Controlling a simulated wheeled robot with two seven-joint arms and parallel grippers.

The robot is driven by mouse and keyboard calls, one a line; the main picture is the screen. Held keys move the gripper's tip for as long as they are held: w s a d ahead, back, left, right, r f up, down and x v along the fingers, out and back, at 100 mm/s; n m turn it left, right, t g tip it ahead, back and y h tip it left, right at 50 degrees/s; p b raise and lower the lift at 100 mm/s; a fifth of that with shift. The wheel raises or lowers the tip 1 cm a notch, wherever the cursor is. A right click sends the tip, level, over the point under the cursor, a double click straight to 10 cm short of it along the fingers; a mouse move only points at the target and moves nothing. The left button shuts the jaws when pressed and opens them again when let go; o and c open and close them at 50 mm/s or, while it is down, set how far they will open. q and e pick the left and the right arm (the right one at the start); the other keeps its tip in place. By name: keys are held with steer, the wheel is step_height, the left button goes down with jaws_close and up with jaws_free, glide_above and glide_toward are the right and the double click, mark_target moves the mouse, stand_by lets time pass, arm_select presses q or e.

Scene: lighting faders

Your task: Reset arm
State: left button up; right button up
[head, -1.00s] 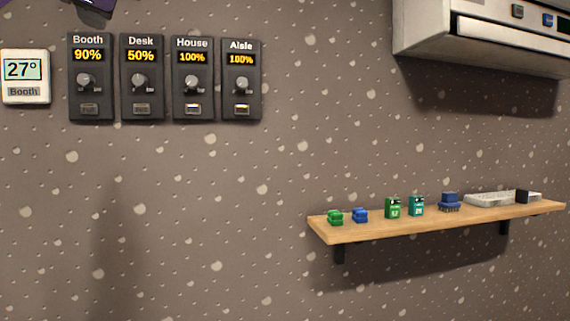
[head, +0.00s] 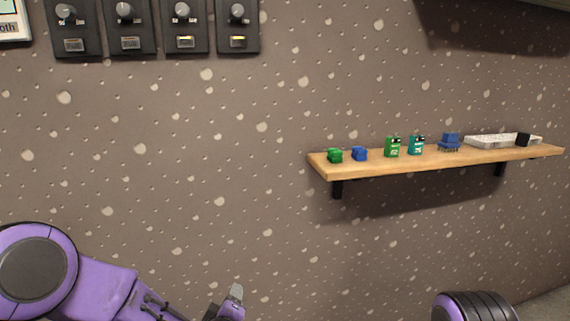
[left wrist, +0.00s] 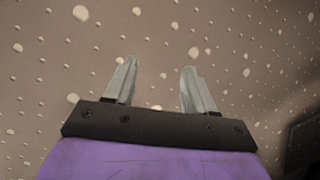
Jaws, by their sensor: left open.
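My left arm comes in along the bottom left of the head view, low in front of the wall. My left gripper (head: 235,298) shows there only in part, with a grey finger pointing up. In the left wrist view my left gripper (left wrist: 158,72) is open, its two grey fingers apart with nothing between them and the speckled wall behind. A rounded purple and black part at the bottom right of the head view looks like my right arm. My right gripper is not in view.
Dark fader panels (head: 183,28) with knobs hang at the top left, their upper parts cut off. The wall between is clear.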

arm_select(q)
steer(key=s+a+f+m+g, duration=0.2)
steer(key=s+a+f+g, duration=0.15)
steer(key=s+f, duration=0.45)
steer(key=s+a+f+m+g, duration=0.2)
steer(key=s+a+f, duration=0.3)
steer(key=s+f, duration=0.35)
steer(key=s+a+f+g+y, duration=0.1)
steer(key=s+a+f+g, duration=0.1)
steer(key=s, duration=0.8)
steer(key=s+a+f+m+g+y+p, duration=0.1)
steer(key=s+a+f+g, duration=0.2)
steer(key=s+a, duration=0.3)
steer(key=s+f, duration=0.1)
steer(key=s, duration=0.3)
steer(key=shift+s, duration=0.2)
